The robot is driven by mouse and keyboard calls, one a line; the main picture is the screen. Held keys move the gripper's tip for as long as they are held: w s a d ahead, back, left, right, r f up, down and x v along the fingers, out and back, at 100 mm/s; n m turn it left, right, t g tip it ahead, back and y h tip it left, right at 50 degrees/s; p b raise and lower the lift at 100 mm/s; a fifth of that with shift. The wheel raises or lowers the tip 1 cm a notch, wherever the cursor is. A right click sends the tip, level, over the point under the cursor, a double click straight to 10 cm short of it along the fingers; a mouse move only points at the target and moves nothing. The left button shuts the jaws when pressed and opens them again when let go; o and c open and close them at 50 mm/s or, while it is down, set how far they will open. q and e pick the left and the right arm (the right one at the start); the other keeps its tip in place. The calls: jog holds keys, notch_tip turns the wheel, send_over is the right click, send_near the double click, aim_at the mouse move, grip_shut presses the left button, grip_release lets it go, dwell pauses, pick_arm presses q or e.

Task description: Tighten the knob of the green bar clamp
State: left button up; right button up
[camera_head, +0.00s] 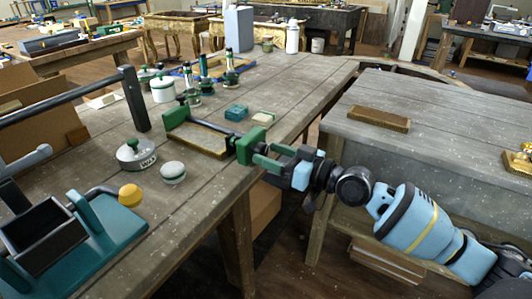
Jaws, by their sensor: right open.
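The green bar clamp lies on the grey wooden workbench (185,225) near its right edge. One green jaw (177,114) is at its far left end and a larger green block (250,146) is at its near right end. A dark bar (207,129) runs between them, beside a brown board (197,139). My right gripper (271,160) comes in from the lower right at the bench edge. Its open fingers are close to the clamp's right end. The knob is largely hidden there, and I cannot tell whether the fingers touch it. My left gripper is not in view.
A teal device (112,232) with a yellow knob (130,195) stands at lower left. A round weight (137,155) and a white-topped round item (173,172) sit left of the clamp. A second bench (440,125) with a brown block (379,118) stands at right.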

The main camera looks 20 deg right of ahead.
jog(key=b+v, duration=0.1)
jog(key=v, duration=0.4)
jog(key=shift+s+d, duration=0.2)
jog(key=shift+s, duration=0.1)
